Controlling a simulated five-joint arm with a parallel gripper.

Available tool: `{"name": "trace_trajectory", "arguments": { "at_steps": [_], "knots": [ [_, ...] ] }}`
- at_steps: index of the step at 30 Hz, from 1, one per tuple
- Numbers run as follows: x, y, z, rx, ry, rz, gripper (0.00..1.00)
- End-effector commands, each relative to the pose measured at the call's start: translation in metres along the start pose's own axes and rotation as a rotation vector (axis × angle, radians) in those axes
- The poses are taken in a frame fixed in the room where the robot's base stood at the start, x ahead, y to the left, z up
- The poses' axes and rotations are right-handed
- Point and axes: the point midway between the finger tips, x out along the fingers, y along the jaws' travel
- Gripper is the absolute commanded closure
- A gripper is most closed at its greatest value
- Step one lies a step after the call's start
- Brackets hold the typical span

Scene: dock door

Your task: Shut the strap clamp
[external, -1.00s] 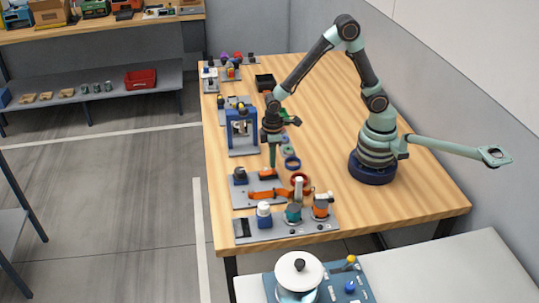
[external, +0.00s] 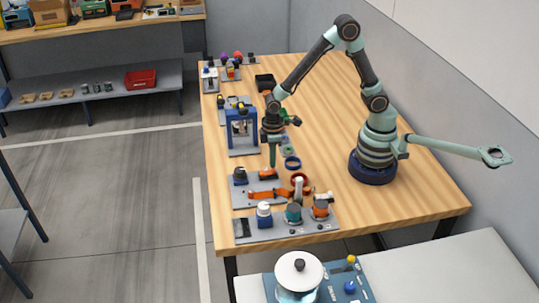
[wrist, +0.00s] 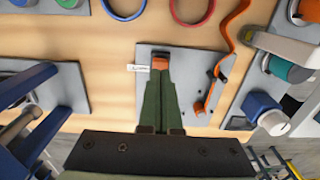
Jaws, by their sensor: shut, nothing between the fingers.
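The strap clamp's grey plate (external: 244,199) lies on the table's front left part, with a wavy orange strap (external: 268,194) along it. In the wrist view the strap (wrist: 224,72) runs to the right of my fingers, apart from them. An orange block (external: 268,173) sits at the plate's far edge. My gripper (external: 272,165) points down at this block, its fingers shut and empty. In the wrist view the fingertips (wrist: 168,76) overlap the block (wrist: 176,64); I cannot tell whether they touch it.
A blue frame press (external: 242,128) stands behind the plate. A grey plate with several jars (external: 264,217) lies in front. A blue ring (external: 292,163) and a red ring (external: 300,180) lie to the right. The table's middle right, before my base, is clear.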

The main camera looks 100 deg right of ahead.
Motion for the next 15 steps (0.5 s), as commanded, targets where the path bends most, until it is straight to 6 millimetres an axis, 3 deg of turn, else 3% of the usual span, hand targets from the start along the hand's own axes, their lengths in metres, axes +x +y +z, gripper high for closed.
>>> {"name": "trace_trajectory", "arguments": {
  "at_steps": [15],
  "knots": [
    [0.0039, 0.0000, 0.0000, 0.000, -0.001, 0.000, 1.00]
  ]
}}
